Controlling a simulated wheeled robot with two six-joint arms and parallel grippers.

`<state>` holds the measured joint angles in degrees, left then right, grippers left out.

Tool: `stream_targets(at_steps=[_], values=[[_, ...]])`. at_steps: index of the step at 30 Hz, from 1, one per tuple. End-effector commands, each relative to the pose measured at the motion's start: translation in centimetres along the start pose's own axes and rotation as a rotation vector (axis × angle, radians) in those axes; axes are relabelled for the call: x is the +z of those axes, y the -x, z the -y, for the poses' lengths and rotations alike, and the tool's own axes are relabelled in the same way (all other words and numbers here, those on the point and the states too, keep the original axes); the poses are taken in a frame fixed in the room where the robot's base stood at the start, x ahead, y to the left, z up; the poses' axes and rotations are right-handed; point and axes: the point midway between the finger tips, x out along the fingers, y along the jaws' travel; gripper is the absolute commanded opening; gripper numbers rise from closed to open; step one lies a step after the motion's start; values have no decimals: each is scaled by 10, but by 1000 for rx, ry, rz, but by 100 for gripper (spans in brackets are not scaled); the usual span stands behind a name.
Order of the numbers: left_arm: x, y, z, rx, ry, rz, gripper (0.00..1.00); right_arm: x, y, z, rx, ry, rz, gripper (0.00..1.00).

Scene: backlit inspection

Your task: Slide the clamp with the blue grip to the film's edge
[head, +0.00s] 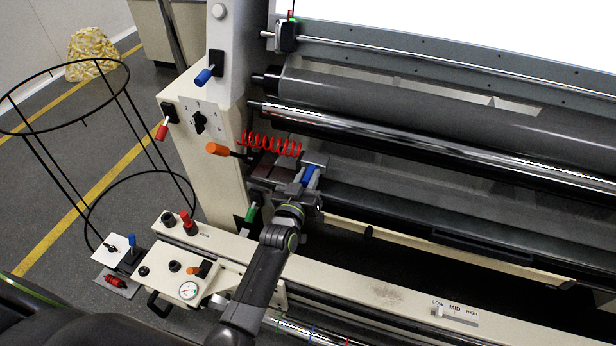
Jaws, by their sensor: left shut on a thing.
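The clamp's blue grip (309,175) shows near the middle of the head view, at the left end of the long dark bar below the rollers. My left gripper (302,186) reaches up to it from the front and is shut on the blue grip. The gripper and wrist hide much of the clamp's body. The film (430,185) looks like a thin grey sheet running to the right below the chrome roller. Its left edge is hard to make out near the clamp, so I cannot tell the gap. My right gripper is not in view.
A red coiled hose (272,144) and an orange-tipped lever (218,149) are close to the left of the clamp. A green-tipped lever (251,213) hangs below. A cream front rail (390,297) crosses under my arm. A black wire stand (100,170) is at left.

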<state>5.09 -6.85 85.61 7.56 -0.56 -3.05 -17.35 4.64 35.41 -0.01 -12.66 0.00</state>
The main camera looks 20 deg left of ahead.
Motion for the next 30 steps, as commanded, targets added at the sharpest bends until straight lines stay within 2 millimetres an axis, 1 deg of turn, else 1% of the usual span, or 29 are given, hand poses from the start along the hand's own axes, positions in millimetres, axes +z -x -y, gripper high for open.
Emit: stream_targets(at_steps=[2,4,9,12,15,19,28,29,30], values=[[0,0,7,0,-3,0,0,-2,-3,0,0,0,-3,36],[0,-1,19,0,-6,0,0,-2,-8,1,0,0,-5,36],[-7,-1,57,0,-9,1,0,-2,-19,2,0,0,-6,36],[-12,-1,76,0,-8,0,0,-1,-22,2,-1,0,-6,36],[-16,-1,89,0,-5,1,0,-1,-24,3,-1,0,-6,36],[-18,-1,97,0,-1,3,0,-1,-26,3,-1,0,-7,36],[-19,-1,98,0,1,3,0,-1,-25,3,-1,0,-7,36],[-19,-1,98,1,0,3,26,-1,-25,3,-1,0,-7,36],[-19,-1,98,1,0,3,31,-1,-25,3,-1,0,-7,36]])
